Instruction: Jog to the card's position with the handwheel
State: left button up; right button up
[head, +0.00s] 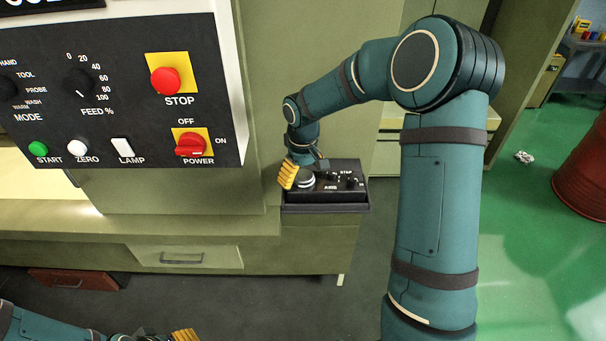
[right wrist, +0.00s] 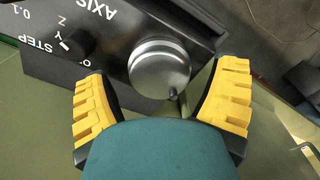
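The handwheel is a silver round knob with a small crank handle on a black control box (head: 325,196). It shows best in the right wrist view (right wrist: 160,68), where the short handle (right wrist: 173,94) points toward my gripper. My right gripper (head: 288,176) is at the left end of the box, beside the handwheel. In the right wrist view its two yellow fingers are spread apart, with the handwheel showing between and beyond them; contact is not clear. My left gripper (head: 184,336) is cut off at the bottom edge. No card can be made out.
The box also carries the axis selector (right wrist: 75,45) and a step selector. A machine panel (head: 110,95) with a red stop button (head: 165,81) and power switch (head: 190,145) stands at left. A red barrel (head: 583,170) is far right, beyond open green floor.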

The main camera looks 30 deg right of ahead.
aim_at(303, 175)
dwell(0.3)
notch_tip(303, 175, up, 12)
dwell(0.5)
jog(key=shift+s, duration=0.1)
dwell(0.4)
